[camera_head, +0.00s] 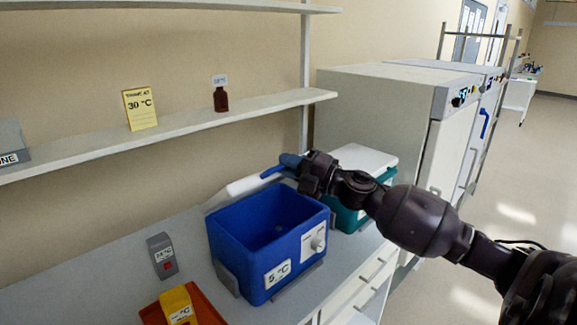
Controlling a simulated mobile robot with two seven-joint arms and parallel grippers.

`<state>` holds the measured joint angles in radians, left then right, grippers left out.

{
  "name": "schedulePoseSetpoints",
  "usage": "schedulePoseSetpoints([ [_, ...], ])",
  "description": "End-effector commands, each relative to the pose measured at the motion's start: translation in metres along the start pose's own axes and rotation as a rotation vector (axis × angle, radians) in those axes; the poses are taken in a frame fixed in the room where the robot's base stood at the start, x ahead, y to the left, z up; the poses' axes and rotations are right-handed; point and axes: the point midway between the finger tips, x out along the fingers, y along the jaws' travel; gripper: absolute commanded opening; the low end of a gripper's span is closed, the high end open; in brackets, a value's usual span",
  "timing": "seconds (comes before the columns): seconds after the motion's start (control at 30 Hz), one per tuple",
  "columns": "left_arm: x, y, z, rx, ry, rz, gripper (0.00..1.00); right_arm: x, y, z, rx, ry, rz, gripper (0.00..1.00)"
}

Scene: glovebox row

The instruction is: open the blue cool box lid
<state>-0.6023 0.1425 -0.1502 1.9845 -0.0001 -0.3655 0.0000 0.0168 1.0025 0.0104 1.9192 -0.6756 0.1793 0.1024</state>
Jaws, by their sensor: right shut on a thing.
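The blue cool box (257,237) stands on the bench with a "5 °C" label on its front. Its lid (240,188) is white, swung up and back, and the box's dark blue inside is exposed. My right gripper (291,162) is at the lid's right end, above the box's back right corner. It is shut on the blue lid handle (271,172); the fingertips are partly hidden by the hand. My left gripper is not in view.
A teal cool box (349,217) with a white lid (362,159) stands behind my right arm. A grey timer-like device (162,255) and an orange tray (200,308) with a yellow item (178,304) lie left of the blue box. A shelf (75,151) hangs above; cabinets (385,120) stand behind.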

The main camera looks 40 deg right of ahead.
Motion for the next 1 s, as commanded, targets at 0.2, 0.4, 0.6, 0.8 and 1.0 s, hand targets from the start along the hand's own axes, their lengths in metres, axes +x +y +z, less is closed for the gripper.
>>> schedulePoseSetpoints([
  [0.2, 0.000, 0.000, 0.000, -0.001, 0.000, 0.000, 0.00, 0.000, 0.001, 0.000, -0.001, -0.001, 0.002, 0.00],
  [0.4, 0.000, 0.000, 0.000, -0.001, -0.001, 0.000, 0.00, 0.000, 0.001, 0.000, -0.001, -0.001, 0.001, 0.24],
  [0.6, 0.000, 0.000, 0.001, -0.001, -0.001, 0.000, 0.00, -0.001, 0.000, 0.000, -0.001, -0.001, 0.001, 0.24],
  [0.8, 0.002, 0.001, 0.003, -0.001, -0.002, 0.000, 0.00, -0.013, -0.002, 0.000, 0.000, -0.001, -0.001, 0.24],
  [1.0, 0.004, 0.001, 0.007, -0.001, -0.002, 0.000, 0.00, -0.041, -0.002, 0.000, 0.001, -0.002, -0.001, 0.24],
])
